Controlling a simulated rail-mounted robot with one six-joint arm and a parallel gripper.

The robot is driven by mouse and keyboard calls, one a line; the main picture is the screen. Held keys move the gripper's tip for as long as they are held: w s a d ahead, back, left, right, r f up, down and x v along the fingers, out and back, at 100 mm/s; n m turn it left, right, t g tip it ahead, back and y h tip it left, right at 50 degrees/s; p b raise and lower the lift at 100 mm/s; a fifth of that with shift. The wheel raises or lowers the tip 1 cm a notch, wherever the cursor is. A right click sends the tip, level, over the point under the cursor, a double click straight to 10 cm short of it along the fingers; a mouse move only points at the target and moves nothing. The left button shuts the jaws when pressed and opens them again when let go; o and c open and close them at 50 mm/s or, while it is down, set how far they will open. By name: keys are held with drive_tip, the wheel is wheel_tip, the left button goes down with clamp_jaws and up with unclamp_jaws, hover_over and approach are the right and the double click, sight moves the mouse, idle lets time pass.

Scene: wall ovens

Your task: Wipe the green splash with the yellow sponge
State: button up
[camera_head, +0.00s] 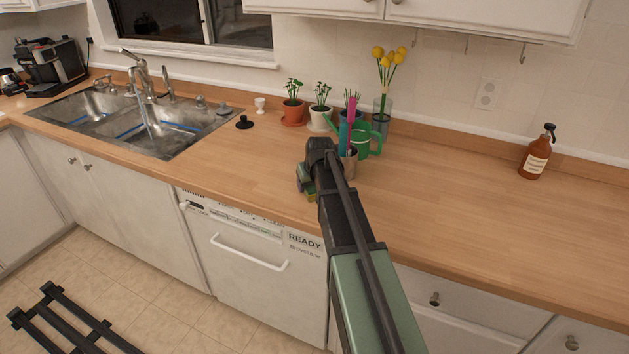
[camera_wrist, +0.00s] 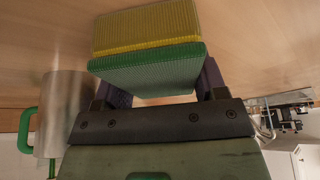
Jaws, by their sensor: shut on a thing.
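My gripper (camera_head: 304,184) is over the wooden counter near its front edge, above the dishwasher's right side. It is shut on the yellow sponge. In the wrist view the sponge (camera_wrist: 147,27) shows a yellow layer and a green layer between the dark fingers of my gripper (camera_wrist: 160,80). In the head view only a small part of the sponge (camera_head: 309,197) shows beside my wrist. I cannot tell whether the sponge touches the counter. I see no green splash in either view; my arm hides part of the counter.
A metal cup (camera_head: 350,164) stands close to my wrist; it also appears in the wrist view (camera_wrist: 67,95). Behind it are a green watering can (camera_head: 369,141) and potted plants (camera_head: 293,107). A brown spray bottle (camera_head: 535,160) stands right. The counter between (camera_head: 450,185) is clear. The sink (camera_head: 150,125) is left.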

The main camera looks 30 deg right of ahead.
sight(308, 187)
drive_tip(key=shift+s+a, duration=0.45)
drive_tip(key=shift+a, duration=0.2)
drive_tip(key=shift+s+a, duration=0.4)
drive_tip(key=shift+a, duration=0.2)
wheel_tip(308, 187, up, 6)
drive_tip(key=p, duration=0.6)
wheel_tip(308, 187, up, 3)
drive_tip(key=p, duration=0.3)
drive_tip(key=shift+r, duration=0.15)
